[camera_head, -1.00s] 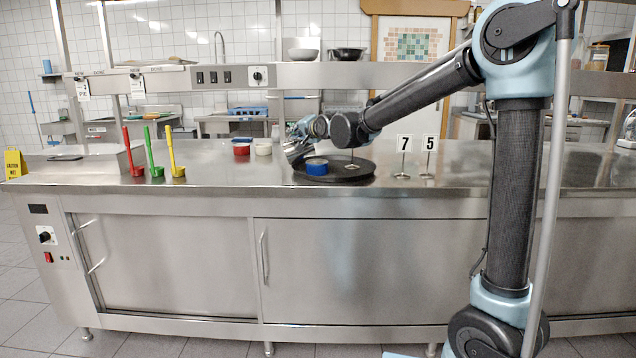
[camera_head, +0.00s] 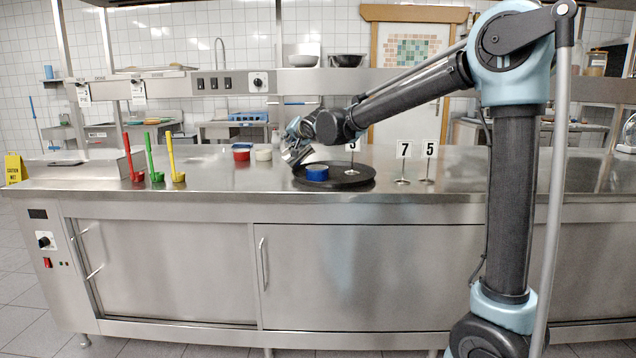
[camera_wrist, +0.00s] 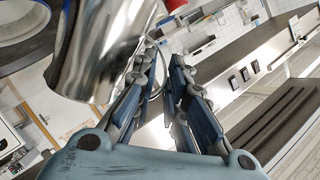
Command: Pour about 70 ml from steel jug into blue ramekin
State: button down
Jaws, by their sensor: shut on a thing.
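The steel jug (camera_head: 296,155) is tilted above the left edge of the black round tray, close to the blue ramekin. It fills the upper left of the wrist view (camera_wrist: 100,45). My gripper (camera_head: 301,130) is shut on it; in the wrist view the fingers (camera_wrist: 168,75) close around its thin handle. The blue ramekin (camera_head: 317,174) stands upright on the left part of the tray. Part of its rim shows at the top left of the wrist view (camera_wrist: 22,27). I cannot see any liquid, either in the jug or in the ramekin.
The black tray (camera_head: 352,182) also bears a number marker (camera_head: 352,146). Markers 7 (camera_head: 403,150) and 5 (camera_head: 429,149) stand to its right. Red (camera_head: 241,154) and white (camera_head: 264,155) ramekins stand behind left.

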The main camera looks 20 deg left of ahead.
jog(key=shift+s+a, duration=0.1)
jog(key=shift+a, duration=0.05)
jog(key=shift+a+n+h+b, duration=0.15)
jog(key=shift+n+h+b, duration=0.15)
jog(key=shift+n, duration=0.1)
jog(key=shift+s+a+f+n+h+b, duration=0.25)
jog(key=shift+a+f+n, duration=0.1)
jog(key=shift+f, duration=0.2)
jog(key=shift+s+a+f+n+h+b, duration=0.15)
jog(key=shift+a+f+n+b, duration=0.15)
jog(key=shift+f, duration=0.2)
jog(key=s+a+f+n+t+h+b, duration=0.1)
jog(key=s+a+f+n+h+b, duration=0.1)
jog(key=a+f+n+h+b, duration=0.1)
jog(key=shift+s+a+f+n+t+h, duration=0.35)
jog(key=shift+a+f+n, duration=0.2)
jog(key=shift+a+n, duration=0.55)
